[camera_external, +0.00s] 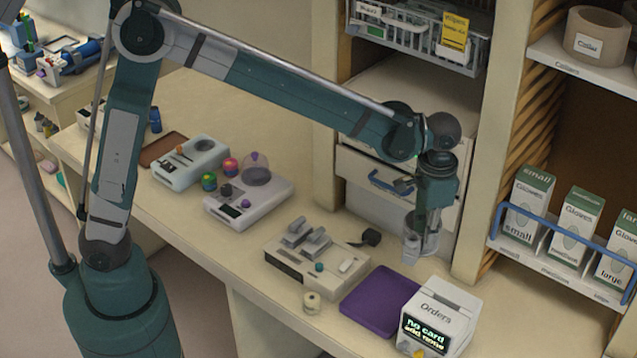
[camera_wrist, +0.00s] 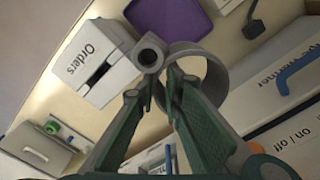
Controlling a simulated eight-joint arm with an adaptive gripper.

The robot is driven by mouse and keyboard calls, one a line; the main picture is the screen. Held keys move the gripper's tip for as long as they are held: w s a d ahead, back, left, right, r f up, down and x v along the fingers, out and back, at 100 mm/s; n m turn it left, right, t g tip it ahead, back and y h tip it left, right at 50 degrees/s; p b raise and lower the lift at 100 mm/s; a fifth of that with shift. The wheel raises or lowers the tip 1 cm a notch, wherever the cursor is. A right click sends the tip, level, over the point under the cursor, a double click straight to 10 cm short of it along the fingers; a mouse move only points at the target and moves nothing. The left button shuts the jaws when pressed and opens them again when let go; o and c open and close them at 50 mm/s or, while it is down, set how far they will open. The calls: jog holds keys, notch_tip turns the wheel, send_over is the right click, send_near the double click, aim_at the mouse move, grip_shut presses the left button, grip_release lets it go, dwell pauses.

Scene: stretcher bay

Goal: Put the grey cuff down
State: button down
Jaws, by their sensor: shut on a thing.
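The grey cuff (camera_external: 410,246) is a ring at the end of my gripper (camera_external: 426,240), in front of the pale drawer unit at the back of the counter. In the wrist view the cuff (camera_wrist: 224,72) shows as an open ring beside my gripper (camera_wrist: 160,84), with a small grey tube end (camera_wrist: 148,53) at its left. My fingers are closed on the cuff's near side; the exact grip is partly hidden. I cannot tell whether the cuff touches the counter.
A purple mat (camera_external: 379,301) lies flat and bare, left of the white Orders box (camera_external: 439,316). A beige device (camera_external: 317,265) with grey parts stands left of the mat. A dark small item (camera_external: 371,237) lies behind it. Blue-railed glove shelves (camera_external: 565,262) stand at right.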

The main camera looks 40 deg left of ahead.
notch_tip(320, 180, up, 13)
jog(key=w+a+b, duration=0.1)
jog(key=w+b, duration=0.1)
jog(key=b, duration=0.4)
jog(key=w+a+r+n+b, duration=0.1)
jog(key=a+r+n, duration=0.15)
jog(key=a, duration=0.95)
jog(key=w+a+r+n, duration=0.1)
jog(key=a+r+n, duration=0.15)
jog(key=a, duration=0.95)
jog(key=a+r+n+b, duration=0.1)
jog(key=a+r+n, duration=0.15)
jog(key=a, duration=0.85)
jog(key=w+a+f+n+p, duration=0.2)
jog(key=w+a+f, duration=0.25)
jog(key=a, duration=0.65)
jog(key=w+a+f+n+p, duration=0.1)
jog(key=w+a+f+n, duration=0.3)
jog(key=a, duration=0.7)
jog(key=w+a+f+n+p, duration=0.15)
jog(key=w+a+f, duration=0.4)
jog(key=a, duration=0.65)
jog(key=w+d+f+p, duration=0.2)
jog(key=w+f+p, duration=0.2)
jog(key=w+f, duration=0.4)
jog(key=w+d+f+n+p, duration=0.1)
jog(key=w+d+f+p, duration=0.2)
jog(key=w+f+p, duration=0.2)
jog(key=shift+w+f, duration=1.7)
jog(key=shift+w, duration=0.9)
